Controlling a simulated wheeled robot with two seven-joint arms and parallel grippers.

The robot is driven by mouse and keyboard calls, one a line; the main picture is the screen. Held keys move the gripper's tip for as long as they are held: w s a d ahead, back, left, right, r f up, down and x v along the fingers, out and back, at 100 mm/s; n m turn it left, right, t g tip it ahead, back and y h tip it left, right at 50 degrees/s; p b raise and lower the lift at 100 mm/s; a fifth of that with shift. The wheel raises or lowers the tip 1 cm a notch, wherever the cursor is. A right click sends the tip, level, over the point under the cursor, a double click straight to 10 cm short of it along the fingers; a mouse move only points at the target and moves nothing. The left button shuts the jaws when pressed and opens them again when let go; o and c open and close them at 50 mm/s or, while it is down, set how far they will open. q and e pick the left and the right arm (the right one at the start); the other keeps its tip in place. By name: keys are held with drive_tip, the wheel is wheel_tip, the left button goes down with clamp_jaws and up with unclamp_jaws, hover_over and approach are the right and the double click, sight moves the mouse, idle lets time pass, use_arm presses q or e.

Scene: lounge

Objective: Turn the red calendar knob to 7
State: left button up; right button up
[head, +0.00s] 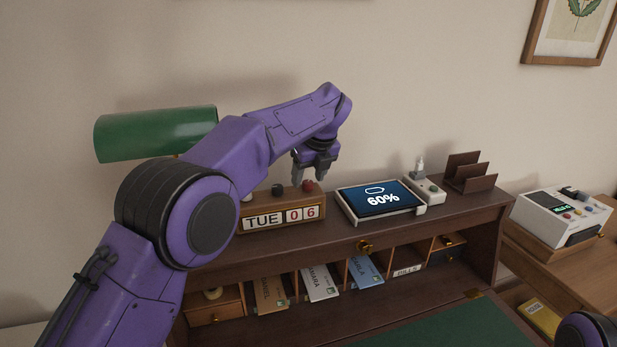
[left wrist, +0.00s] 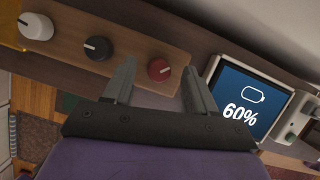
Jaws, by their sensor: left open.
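The wooden calendar (head: 282,212) stands on top of the desk and reads TUE 0 6. Its red knob (head: 309,186) is at the right end of its top, and the knob also shows in the left wrist view (left wrist: 158,69). A black knob (left wrist: 98,48) and a white knob (left wrist: 36,26) sit beside it in a row. My left gripper (head: 312,179) is open and points down at the red knob. In the left wrist view its fingers (left wrist: 163,85) lie on either side of the knob, apart from it. I cannot tell their exact height over it.
A tablet (head: 380,199) showing 60% lies right of the calendar, with a small white device (head: 425,191) and a brown letter rack (head: 470,172) beyond. A green lamp shade (head: 155,133) is behind my left arm. Envelopes (head: 320,282) fill slots below.

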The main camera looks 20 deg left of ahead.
use_arm(q)
drive_tip(key=shift+w+f, duration=0.35)
drive_tip(key=shift+f, duration=0.25)
drive_tip(key=shift+s+r, duration=0.15)
drive_tip(key=shift+s, duration=0.15)
drive_tip(key=c, duration=1)
drive_tip(key=shift+a, duration=0.1)
drive_tip(key=shift+c, duration=0.2)
